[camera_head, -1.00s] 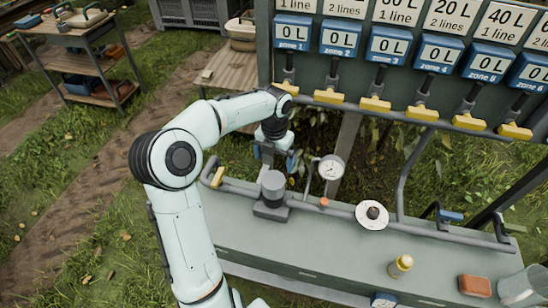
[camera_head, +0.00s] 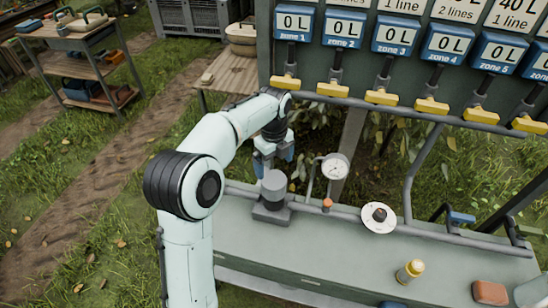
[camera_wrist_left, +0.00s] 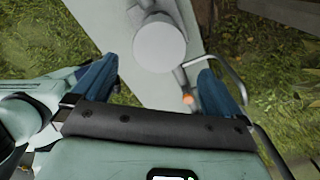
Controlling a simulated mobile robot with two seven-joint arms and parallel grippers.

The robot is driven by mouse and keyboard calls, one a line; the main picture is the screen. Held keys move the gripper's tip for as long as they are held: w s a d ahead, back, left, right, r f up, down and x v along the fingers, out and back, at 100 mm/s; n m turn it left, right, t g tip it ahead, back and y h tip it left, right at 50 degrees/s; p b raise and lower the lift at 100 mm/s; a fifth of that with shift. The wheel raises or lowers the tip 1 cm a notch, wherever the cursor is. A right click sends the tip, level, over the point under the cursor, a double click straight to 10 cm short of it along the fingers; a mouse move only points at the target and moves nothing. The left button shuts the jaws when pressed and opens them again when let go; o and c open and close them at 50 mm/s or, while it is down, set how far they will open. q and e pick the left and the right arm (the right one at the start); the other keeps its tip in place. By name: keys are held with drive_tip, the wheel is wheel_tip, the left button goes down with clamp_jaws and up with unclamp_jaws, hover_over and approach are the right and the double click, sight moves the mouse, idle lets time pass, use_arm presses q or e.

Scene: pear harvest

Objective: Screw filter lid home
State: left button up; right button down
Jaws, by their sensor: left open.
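The filter housing (camera_head: 271,212) is a short grey cylinder on a dark square base on the bench. Its round, smooth grey top (camera_head: 274,181), seemingly the lid, also shows from above in the left wrist view (camera_wrist_left: 160,46). I cannot tell how tightly it sits. My left gripper (camera_head: 273,160) is open and empty, its blue fingers just behind and above the housing in the head view. In the left wrist view (camera_wrist_left: 158,72) the grey top lies ahead between the spread fingers, apparently apart from them. My right gripper is not in view.
A pressure gauge (camera_head: 335,167) and an orange-red knob (camera_head: 327,204) stand right of the housing beside a pipe. A white disc with a dark knob (camera_head: 379,218), a yellow-capped bottle (camera_head: 410,271) and a brown block (camera_head: 490,292) are farther right. Yellow valve handles (camera_head: 382,97) hang above.

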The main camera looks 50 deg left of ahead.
sight(274, 179)
use_arm(q)
wheel_tip(274, 179, down, 11)
drive_tip(key=shift+r+b, duration=0.2)
drive_tip(key=shift+b, duration=0.3)
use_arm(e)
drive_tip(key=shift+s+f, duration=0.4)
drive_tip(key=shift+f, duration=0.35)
use_arm(q)
drive_tip(key=c, duration=0.8)
drive_tip(key=m+p, duration=0.1)
drive_tip(key=m, duration=0.6)
drive_tip(key=shift+c, duration=0.3)
drive_tip(key=o, duration=0.6)
drive_tip(key=shift+m, duration=0.8)
drive_tip(key=shift+o, duration=1.3)
wheel_tip(274, 179, up, 13)
drive_tip(key=p, duration=0.1)
drive_tip(key=shift+r+p, duration=0.2)
drive_tip(key=shift+p, duration=0.1)
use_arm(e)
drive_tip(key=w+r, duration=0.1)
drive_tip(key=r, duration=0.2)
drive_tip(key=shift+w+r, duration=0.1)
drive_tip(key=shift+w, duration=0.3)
use_arm(q)
drive_tip(key=shift+s, duration=0.1)
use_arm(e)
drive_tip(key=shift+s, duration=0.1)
